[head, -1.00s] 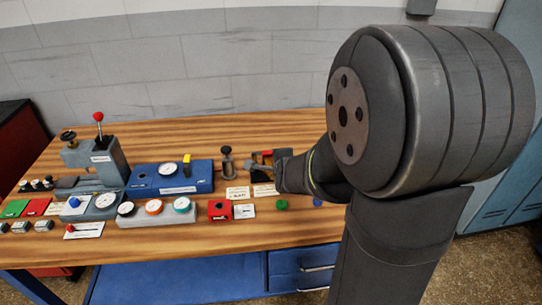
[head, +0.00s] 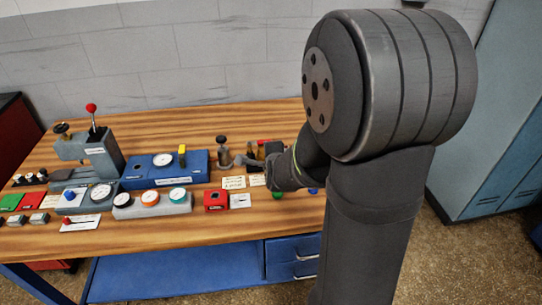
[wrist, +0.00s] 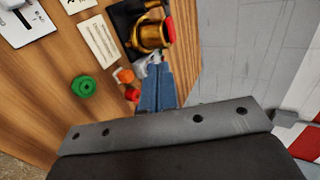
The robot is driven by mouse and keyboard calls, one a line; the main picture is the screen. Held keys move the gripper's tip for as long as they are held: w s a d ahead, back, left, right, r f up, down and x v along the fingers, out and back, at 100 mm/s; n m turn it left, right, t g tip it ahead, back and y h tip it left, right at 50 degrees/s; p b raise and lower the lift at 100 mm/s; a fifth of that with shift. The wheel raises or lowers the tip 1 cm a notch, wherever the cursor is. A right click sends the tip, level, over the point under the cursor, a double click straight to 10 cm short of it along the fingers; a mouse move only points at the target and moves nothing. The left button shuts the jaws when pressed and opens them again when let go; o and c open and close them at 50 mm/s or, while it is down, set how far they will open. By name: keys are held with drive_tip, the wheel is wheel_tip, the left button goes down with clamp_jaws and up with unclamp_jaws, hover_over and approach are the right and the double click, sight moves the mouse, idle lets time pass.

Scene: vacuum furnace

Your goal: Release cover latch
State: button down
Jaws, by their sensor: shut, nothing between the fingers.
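A black-based fixture with a brass cylinder (wrist: 150,38) and a red part (wrist: 170,28) stands at the top middle of the wrist view. I cannot tell for sure which piece is the cover latch. My gripper (wrist: 160,65) is shut and empty, its blue-grey fingertips close below the brass cylinder. I cannot tell whether they touch it. Small orange and white pieces (wrist: 125,75) lie just left of the fingers. My arm hides the bench's right end.
A green knob (wrist: 84,87) and printed cards (wrist: 98,40) lie left of the gripper. A dark-knobbed post (head: 223,150), a blue gauge box (head: 165,170) and a red box (head: 216,200) stand nearby on the wooden bench (head: 170,235). Its front strip is clear.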

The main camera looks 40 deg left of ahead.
sight(259, 142)
drive_tip(key=r+x, duration=0.1)
drive_tip(key=x, duration=0.9)
drive_tip(key=shift+w+a+r, duration=0.3)
drive_tip(key=shift+w+a, duration=0.2)
